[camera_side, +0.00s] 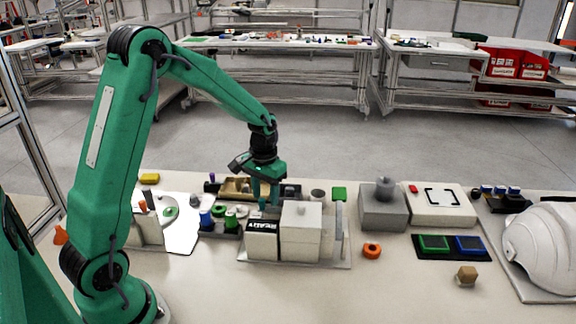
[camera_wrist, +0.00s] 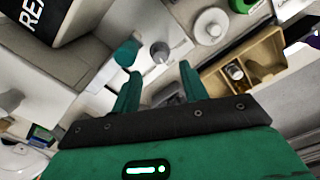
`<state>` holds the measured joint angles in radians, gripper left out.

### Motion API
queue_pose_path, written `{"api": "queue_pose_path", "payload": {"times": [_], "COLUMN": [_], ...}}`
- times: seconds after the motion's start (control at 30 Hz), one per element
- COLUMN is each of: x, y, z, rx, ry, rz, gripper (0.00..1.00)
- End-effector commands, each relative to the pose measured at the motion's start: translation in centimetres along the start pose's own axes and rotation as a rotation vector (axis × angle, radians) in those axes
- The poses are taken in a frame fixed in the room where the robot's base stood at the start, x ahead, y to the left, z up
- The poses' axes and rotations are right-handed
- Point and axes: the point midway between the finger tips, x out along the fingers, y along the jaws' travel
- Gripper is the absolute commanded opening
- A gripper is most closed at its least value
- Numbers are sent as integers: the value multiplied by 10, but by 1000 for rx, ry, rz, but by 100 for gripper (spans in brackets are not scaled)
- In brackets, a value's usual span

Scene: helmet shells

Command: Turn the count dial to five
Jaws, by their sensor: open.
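My gripper (camera_side: 265,200) is open and points down just behind the box with the READY sign (camera_side: 262,226). In the wrist view its two green fingers (camera_wrist: 158,78) are apart with nothing between them. A small grey knob (camera_wrist: 160,51) on a pale block shows just beyond the fingertips. A teal knob-like piece (camera_wrist: 126,52) is beside it, beyond the left finger. I cannot tell for sure which part is the count dial, and no numbers are readable. The base of the fixture behind the READY box is hidden in the side view.
A white box (camera_side: 300,232) stands right of the READY box. A tan tray (camera_side: 235,186) lies behind my gripper; it also shows in the wrist view (camera_wrist: 268,52).

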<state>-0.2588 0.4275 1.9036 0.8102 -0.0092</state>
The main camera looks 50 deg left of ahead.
Motion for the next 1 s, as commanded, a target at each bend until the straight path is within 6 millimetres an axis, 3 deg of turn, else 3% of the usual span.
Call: {"api": "queue_pose_path", "payload": {"times": [0.5, 0.9, 1.0], "x": [57, 62, 62], "y": [0, 0, 0], "z": [1, 0, 0], "rx": [-1, -1, -1], "ry": [-3, 0, 0], "rz": [0, 0, 0], "gripper": [44, 44, 24]}}
